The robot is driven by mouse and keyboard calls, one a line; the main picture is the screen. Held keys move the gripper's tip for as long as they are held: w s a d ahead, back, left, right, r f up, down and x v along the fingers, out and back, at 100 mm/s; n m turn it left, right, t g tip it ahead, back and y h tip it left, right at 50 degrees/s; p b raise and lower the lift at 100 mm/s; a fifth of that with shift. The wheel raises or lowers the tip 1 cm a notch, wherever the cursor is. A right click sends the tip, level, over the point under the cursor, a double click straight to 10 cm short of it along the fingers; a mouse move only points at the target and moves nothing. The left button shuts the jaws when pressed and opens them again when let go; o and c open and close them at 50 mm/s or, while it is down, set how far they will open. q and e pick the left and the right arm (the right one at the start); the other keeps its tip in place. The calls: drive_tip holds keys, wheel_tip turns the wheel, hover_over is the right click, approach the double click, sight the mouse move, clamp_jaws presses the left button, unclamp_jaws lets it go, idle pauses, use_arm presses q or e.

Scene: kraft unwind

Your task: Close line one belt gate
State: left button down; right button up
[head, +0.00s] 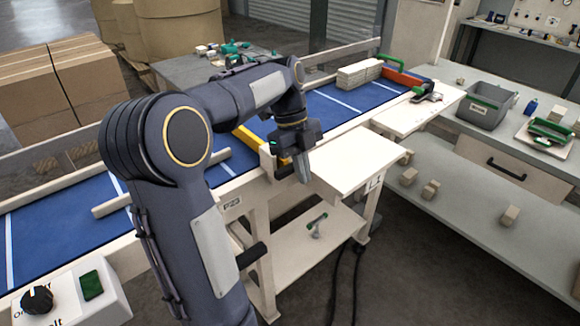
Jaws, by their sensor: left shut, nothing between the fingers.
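A blue conveyor belt (330,103) runs from the lower left to the upper right between cream rails. A yellow bar (246,137), which looks like the belt gate, lies at the belt beside my left arm. My arm hides part of it, so I cannot tell its full position. My left gripper (303,172) points down at the near rail, close to a cream block (268,160) at the bar's near end. The gripper is shut with nothing in it. I cannot tell whether it touches the block. My right gripper is out of view.
A cream side shelf (358,160) juts out just right of the gripper. A control box with a black knob (37,299) is at lower left. A grey bin (484,108) stands on the right bench.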

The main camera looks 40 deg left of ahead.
use_arm(q)
drive_tip(key=d+v, duration=0.1)
drive_tip(key=v, duration=0.8)
drive_tip(key=shift+a+r+p, duration=0.2)
drive_tip(key=shift+r+p, duration=0.25)
drive_tip(key=shift+r, duration=0.05)
